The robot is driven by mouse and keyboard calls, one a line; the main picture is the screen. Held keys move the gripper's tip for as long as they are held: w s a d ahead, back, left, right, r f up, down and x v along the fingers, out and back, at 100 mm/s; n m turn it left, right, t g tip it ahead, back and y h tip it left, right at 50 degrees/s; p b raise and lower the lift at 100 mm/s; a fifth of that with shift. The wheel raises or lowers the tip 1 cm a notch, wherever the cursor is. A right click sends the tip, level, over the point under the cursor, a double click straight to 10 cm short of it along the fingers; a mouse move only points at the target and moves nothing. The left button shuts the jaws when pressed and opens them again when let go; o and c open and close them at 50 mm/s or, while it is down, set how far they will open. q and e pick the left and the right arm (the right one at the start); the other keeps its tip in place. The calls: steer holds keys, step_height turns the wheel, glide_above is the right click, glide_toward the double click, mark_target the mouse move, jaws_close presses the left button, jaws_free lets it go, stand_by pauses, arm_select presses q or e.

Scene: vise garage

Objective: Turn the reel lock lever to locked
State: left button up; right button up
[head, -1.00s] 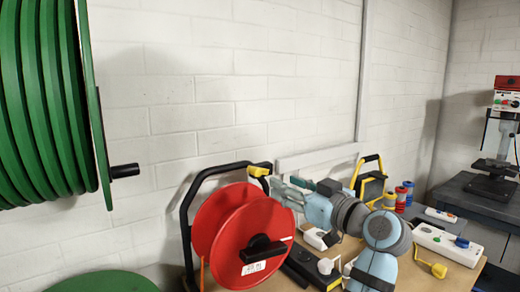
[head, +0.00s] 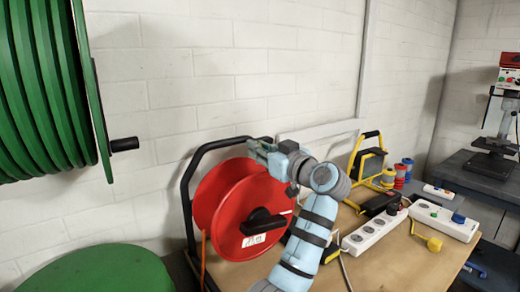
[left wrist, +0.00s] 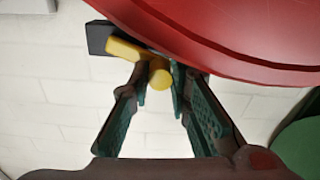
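The red reel (head: 232,205) stands in a black frame (head: 185,190) on the bench, with a black crank handle on its face. My left gripper (head: 258,146) is at the top right of the reel, where the frame's top bar ends. It hides the yellow lock lever in the head view. The left wrist view shows the lever (left wrist: 130,55) on a dark block beside the red reel rim (left wrist: 240,40). My left gripper (left wrist: 160,88) is open there, and the lever's round end appears between its fingertips. Contact cannot be told. My right gripper is not in view.
White power strips (head: 375,232) and a yellow-framed work lamp (head: 368,160) stand on the bench right of my arm. A large green reel (head: 45,95) with a black handle hangs at left. A green round thing (head: 95,270) is below it.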

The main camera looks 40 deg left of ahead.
arm_select(q)
jaws_close()
steer(key=shift+w+d+r+m+p, duration=0.25)
steer(key=shift+w+r+m+p, duration=0.4)
steer(key=shift+m+p, duration=1.6)
steer(key=shift+w+d+r+m+p, duration=0.2)
steer(key=shift+w+r+m+p, duration=0.5)
steer(key=shift+m+p, duration=1.45)
steer(key=shift+w+d+r+m+p, duration=0.3)
steer(key=shift+w+m+p, duration=0.6)
steer(key=shift+m+p, duration=1.35)
steer(key=shift+m+b, duration=0.4)
steer(key=shift+m, duration=0.05)
